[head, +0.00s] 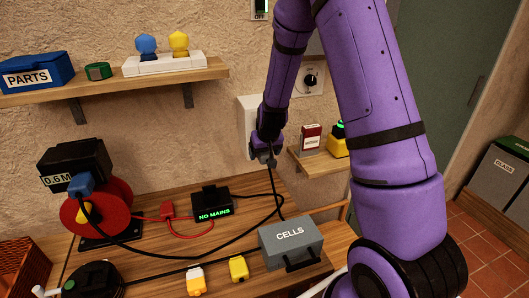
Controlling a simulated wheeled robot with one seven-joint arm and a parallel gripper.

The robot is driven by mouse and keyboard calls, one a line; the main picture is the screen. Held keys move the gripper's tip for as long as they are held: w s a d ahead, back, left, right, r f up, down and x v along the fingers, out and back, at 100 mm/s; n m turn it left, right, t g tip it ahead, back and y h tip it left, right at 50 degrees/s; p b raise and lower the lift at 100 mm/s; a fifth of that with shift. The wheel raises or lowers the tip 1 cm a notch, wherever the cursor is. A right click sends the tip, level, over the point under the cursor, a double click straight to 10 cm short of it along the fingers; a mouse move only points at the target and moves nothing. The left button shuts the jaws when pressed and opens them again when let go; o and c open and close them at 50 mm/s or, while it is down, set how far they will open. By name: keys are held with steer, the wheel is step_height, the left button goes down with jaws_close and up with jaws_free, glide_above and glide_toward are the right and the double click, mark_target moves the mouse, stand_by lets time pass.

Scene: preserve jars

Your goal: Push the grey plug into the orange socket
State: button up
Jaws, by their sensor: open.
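My gripper (263,150) is in front of a white wall plate (246,116), above the back of the wooden bench. Its jaws are open, though its fingers are small and dark here. A small dark grey piece, likely the grey plug (271,162), shows at the fingertips with a black cable hanging from it. I cannot tell whether it is in the wall plate or only between the fingers. No orange socket can be made out; my gripper and arm cover part of the wall plate.
The black cable (273,187) runs down across the bench near a box reading NO MAINS (212,205) and a grey CELLS case (290,243). A red reel (95,208) stands left. A small shelf (322,163) with a red box and yellow item is right of my gripper.

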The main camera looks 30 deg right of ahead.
steer(key=shift+r, duration=0.15)
steer(key=v, duration=1)
steer(key=shift+r, duration=0.25)
steer(key=shift+s, duration=0.1)
steer(key=s+a+r+n+y, duration=0.1)
steer(key=s+a+r, duration=0.2)
steer(key=s+r, duration=0.35)
steer(key=s+a+r, duration=0.2)
steer(key=s+r, duration=0.4)
steer(key=r, duration=0.2)
steer(key=s+a+r, duration=0.1)
steer(key=s+r, duration=0.2)
steer(key=s, duration=0.5)
steer(key=s+a+r+n, duration=0.1)
steer(key=s+a+r, duration=0.1)
steer(key=s, duration=0.7)
steer(key=shift+r+t, duration=0.3)
steer(key=shift+r, duration=0.1)
